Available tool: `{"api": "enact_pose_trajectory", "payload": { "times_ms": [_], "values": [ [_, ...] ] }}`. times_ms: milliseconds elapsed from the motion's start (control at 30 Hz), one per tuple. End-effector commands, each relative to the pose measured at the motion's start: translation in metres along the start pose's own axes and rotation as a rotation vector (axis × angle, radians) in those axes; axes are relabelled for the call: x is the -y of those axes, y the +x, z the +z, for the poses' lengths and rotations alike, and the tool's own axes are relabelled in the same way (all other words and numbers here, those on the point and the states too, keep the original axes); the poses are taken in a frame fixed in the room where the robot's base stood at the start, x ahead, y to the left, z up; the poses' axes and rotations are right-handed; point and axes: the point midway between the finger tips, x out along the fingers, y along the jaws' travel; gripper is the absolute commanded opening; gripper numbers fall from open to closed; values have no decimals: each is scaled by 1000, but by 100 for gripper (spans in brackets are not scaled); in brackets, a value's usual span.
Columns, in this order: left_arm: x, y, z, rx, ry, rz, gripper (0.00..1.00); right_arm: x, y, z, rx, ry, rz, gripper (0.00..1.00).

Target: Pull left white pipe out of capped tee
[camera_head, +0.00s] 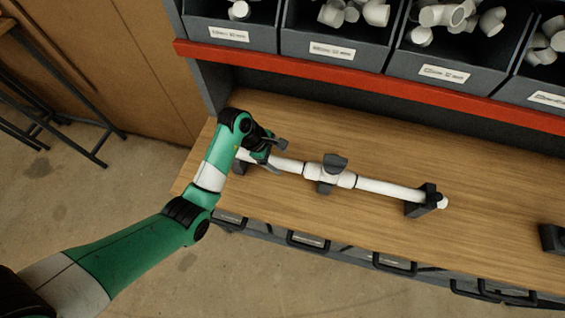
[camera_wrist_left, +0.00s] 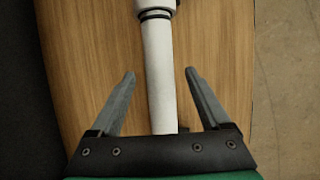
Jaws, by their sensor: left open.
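The left white pipe (camera_head: 287,164) runs into the left side of the white capped tee (camera_head: 322,170) on the wooden bench. A second white pipe (camera_head: 388,189) runs from the tee's right side to a dark holder (camera_head: 421,201). My left gripper (camera_head: 276,157) is at the left pipe, its fingers open on either side. In the left wrist view, the left white pipe (camera_wrist_left: 160,80) lies between the spread fingers of the left gripper (camera_wrist_left: 160,88), with visible gaps on both sides. The tee's collar shows at the top there. My right gripper is not in view.
Grey bins (camera_head: 335,35) with white fittings stand behind a red rail (camera_head: 370,86) at the back. A dark block (camera_head: 551,239) sits at the right. Drawers with handles (camera_head: 308,240) line the bench front.

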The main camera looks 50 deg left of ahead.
Motion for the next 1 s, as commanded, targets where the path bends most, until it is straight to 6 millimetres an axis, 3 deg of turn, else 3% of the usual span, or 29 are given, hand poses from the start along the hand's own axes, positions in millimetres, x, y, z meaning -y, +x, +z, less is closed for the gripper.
{"api": "enact_pose_trajectory", "payload": {
  "times_ms": [33, 200, 467, 567, 900, 933, 1000],
  "values": [
    [1, 12, -1, 0, 0, -2, 80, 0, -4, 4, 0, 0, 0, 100],
    [0, 28, 0, 0, 1, 0, 80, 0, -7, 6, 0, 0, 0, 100],
    [0, 29, 0, 0, 1, 1, 80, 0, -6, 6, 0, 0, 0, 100],
    [0, 29, 0, 0, 1, 1, 66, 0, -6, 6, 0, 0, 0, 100],
    [0, 29, 1, 1, 1, 1, 5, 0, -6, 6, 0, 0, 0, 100],
    [0, 29, 1, 1, 1, 1, 0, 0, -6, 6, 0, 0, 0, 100],
    [0, 29, 1, 1, 1, 1, 0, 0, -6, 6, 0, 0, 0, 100]
  ]
}}
